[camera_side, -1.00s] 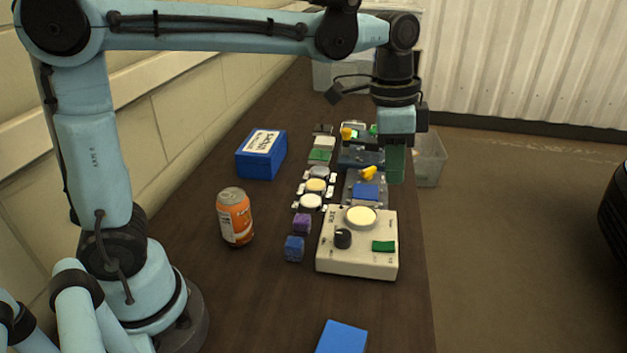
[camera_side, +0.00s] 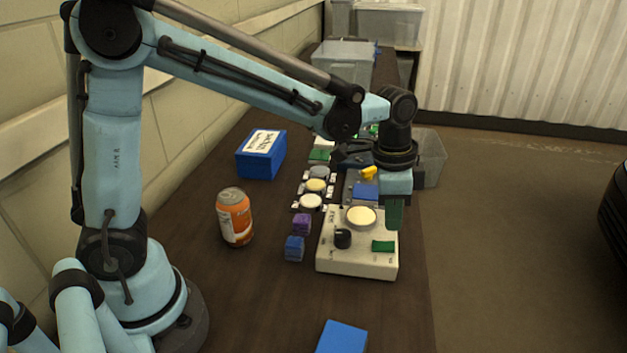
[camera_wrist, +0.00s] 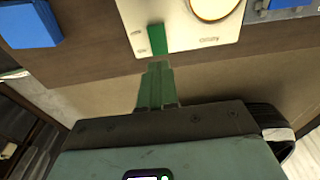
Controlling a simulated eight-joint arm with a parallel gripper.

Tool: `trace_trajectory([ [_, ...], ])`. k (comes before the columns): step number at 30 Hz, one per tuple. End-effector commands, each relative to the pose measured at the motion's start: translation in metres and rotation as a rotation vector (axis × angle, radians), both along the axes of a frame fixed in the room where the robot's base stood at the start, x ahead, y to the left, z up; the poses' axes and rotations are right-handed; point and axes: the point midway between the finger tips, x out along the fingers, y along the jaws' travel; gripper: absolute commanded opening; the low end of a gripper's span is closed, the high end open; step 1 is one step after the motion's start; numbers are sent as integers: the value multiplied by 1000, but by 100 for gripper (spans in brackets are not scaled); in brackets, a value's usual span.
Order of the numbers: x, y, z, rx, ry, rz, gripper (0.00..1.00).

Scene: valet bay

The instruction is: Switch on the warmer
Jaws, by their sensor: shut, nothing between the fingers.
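The warmer, a cream box (camera_side: 340,262), stands near the right edge of the dark table. It carries a round pale plate (camera_side: 361,217), a black knob (camera_side: 343,239) and a green switch (camera_side: 383,246). In the wrist view the switch (camera_wrist: 157,40) lies near the edge of the box (camera_wrist: 188,30), just beyond my fingertips. My gripper (camera_side: 394,224) points down above the right side of the box, a little behind the switch. Its green fingers (camera_wrist: 157,68) are shut and empty, and look apart from the switch. I cannot tell which way the switch is set.
An orange can (camera_side: 235,217), a purple cube (camera_side: 302,224) and a blue cube (camera_side: 294,248) stand left of the warmer. A blue box (camera_side: 262,155) is farther back, and a blue block (camera_side: 342,338) lies in front. Round buttons (camera_side: 312,202) line up behind the cubes.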

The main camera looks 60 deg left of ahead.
Motion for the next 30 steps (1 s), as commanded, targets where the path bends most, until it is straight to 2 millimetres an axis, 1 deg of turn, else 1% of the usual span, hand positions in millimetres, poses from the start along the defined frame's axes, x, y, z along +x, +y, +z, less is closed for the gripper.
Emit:
trace_trajectory([
  [1,1,-1,-8,0,0,0,0],
  [3,2,-2,-18,0,0,-1,0],
  [6,3,-3,-29,0,0,0,0],
  [10,3,-4,-38,0,0,0,0],
  [14,4,-4,-42,0,0,0,0],
  [23,4,-4,-42,0,0,0,0],
  [26,5,-5,-47,0,0,0,0],
  [30,5,-5,-46,0,0,1,0],
])
